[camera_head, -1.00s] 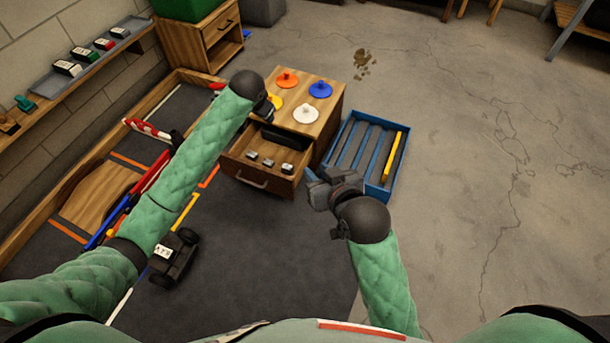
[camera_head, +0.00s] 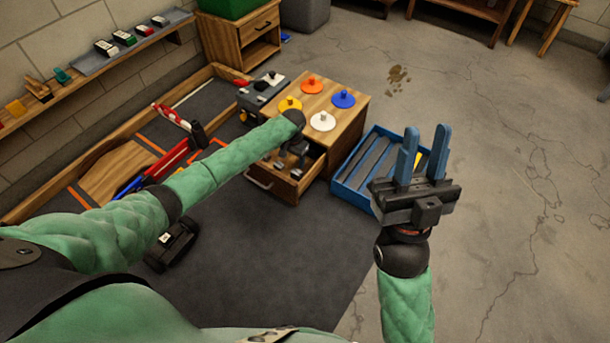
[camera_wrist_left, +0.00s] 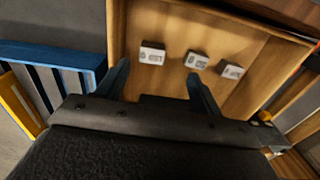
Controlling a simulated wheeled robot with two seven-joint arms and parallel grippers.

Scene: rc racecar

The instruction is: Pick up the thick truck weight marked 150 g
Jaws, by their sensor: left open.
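Three small grey-white weights lie apart in a row in the open wooden drawer (camera_head: 284,187). The left wrist view shows the left weight (camera_wrist_left: 152,53), the middle weight (camera_wrist_left: 197,61) and the right weight (camera_wrist_left: 231,71). Their labels appear upside down and are too small to read surely, so I cannot tell which is 150 g. My left gripper (camera_wrist_left: 160,85) is open and empty above the drawer, its fingertips pointing toward the left and middle weights. My right gripper (camera_head: 424,148) is open and empty, fingers up.
The cabinet top (camera_head: 349,105) carries coloured discs with knobs. A blue tray (camera_head: 352,190) stands to its right. A low wooden-edged track area, a small black vehicle (camera_head: 172,244) and a wall shelf (camera_head: 82,60) are to the left.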

